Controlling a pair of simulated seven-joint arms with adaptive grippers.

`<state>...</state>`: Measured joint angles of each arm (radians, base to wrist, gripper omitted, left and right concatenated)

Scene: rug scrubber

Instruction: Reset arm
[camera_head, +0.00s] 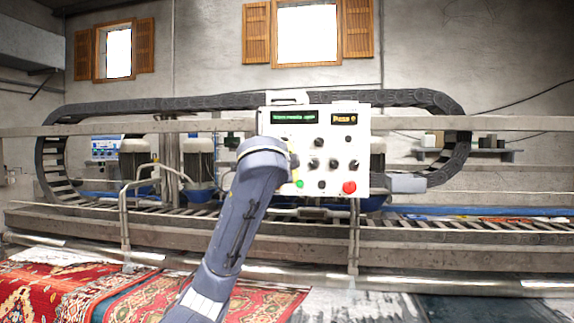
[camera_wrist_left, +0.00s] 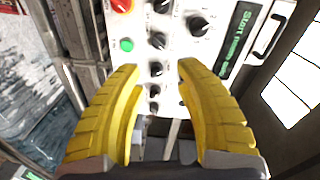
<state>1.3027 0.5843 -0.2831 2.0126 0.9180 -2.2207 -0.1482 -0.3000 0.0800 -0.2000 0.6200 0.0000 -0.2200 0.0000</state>
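A white control panel (camera_head: 330,150) stands in the middle of the head view, with several dark knobs, a green-text screen (camera_head: 294,117) and a yellow-text screen (camera_head: 344,119). A red button (camera_head: 349,187) is at its lower right and a green button (camera_head: 299,183) at its lower left. My left arm rises in front of the panel's left edge; its gripper is hidden in that view. In the left wrist view, the yellow fingers of my left gripper (camera_wrist_left: 158,70) are spread apart with nothing held, facing the panel's knobs (camera_wrist_left: 155,69). The green button (camera_wrist_left: 127,45) also shows there. My right gripper is in neither view.
Patterned red rugs (camera_head: 40,290) lie at lower left. A metal-framed machine with a rail (camera_head: 450,240) and a dark cable chain loop (camera_head: 200,104) runs behind the panel. A bent metal handrail (camera_head: 124,215) stands left of my arm.

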